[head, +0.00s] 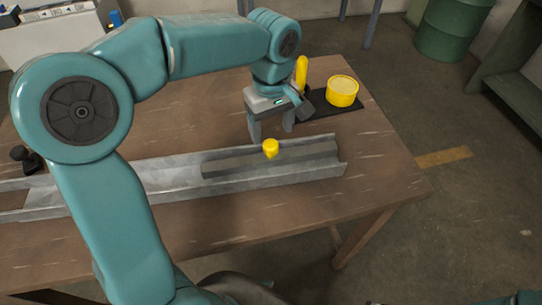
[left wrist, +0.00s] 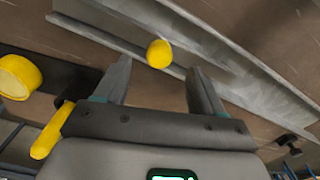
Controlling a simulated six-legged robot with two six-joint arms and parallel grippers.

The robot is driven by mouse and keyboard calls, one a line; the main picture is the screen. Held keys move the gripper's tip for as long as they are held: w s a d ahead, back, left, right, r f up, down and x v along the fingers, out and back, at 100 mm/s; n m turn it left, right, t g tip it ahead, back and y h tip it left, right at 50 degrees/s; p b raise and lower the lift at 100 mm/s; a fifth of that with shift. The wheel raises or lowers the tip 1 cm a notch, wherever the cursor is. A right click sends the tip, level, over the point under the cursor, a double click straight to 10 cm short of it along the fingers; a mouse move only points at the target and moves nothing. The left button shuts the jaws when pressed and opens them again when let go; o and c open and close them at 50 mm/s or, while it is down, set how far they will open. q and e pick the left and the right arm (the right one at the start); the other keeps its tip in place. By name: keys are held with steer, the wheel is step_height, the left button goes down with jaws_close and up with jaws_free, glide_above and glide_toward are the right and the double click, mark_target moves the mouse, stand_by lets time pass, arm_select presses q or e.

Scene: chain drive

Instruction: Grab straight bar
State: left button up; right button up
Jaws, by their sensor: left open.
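The straight bar (head: 305,155) is a long grey bar lying in a grey metal channel (head: 165,175) on the wooden table. A yellow knob (head: 270,148) stands up from the bar. My left gripper (head: 272,131) is open and empty, pointing down just above and behind the knob. In the left wrist view, the knob (left wrist: 159,53) shows in the gap between the two fingertips (left wrist: 160,72), and neither finger is seen to grip it. My right gripper is not in view.
A yellow round pot (head: 342,91) and a yellow upright handle (head: 302,73) stand on a dark mat behind my gripper. A small black object (head: 24,157) is at the table's left. The table (head: 375,165) is clear right of the channel.

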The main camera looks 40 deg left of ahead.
mark_target(271, 144)
arm_select(q)
steer(key=shift+f, duration=0.7)
steer(key=shift+s+d+f, duration=0.15)
steer(key=shift+s+f, duration=0.1)
steer(key=shift+f, duration=0.15)
steer(key=f, duration=0.4)
steer(key=shift+w+a+f, duration=0.25)
steer(key=shift+w+f, duration=0.1)
steer(key=shift+s+r, duration=0.1)
steer(key=shift+s, duration=0.1)
steer(key=shift+w, duration=0.15)
steer(key=c, duration=0.6)
jaws_close()
